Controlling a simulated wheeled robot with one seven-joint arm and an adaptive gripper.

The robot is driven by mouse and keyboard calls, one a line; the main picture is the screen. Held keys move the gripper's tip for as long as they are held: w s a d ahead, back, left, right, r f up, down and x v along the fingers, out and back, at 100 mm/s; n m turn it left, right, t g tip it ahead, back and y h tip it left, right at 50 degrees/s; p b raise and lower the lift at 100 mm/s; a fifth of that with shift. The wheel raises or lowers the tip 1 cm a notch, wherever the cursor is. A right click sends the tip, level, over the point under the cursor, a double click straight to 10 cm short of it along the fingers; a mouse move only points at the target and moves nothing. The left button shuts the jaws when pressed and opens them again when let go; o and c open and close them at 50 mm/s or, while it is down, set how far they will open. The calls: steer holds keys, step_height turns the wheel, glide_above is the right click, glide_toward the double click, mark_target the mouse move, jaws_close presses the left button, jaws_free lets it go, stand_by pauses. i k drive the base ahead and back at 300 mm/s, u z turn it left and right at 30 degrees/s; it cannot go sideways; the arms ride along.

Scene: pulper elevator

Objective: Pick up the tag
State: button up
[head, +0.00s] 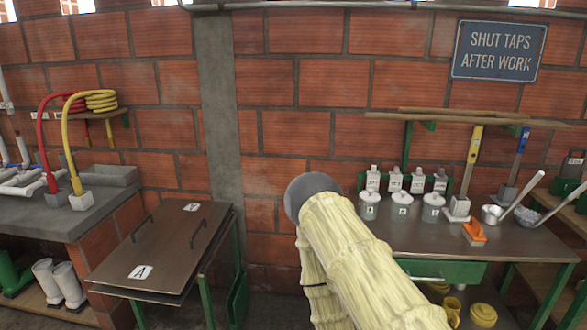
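No loose tag can be made out for certain. A white card marked "A" (140,272) lies flat on the near part of a brown board with two dark handles. A second, smaller white card (192,207) lies near the board's far edge, its letter too small to read surely. My arm, in a pale yellow ribbed sleeve, rises from the lower right to a grey rounded joint at mid-picture, right of the board. A sleeved part hangs below the joint. My gripper does not show.
The brown board (165,240) tops a green-legged stand. A bench (470,243) at right holds lidded jars, bottles, an orange-and-white brush (474,233) and a metal ladle pot (493,215). A concrete counter (50,215) with red and yellow hoses stands left. Boots (60,283) stand below it.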

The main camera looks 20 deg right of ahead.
mark_target(373, 176)
steer(key=u, duration=0.35)
steer(key=i, duration=1.2)
steer(key=z, duration=0.6)
steer(key=i, duration=0.85)
steer(key=z, duration=0.9)
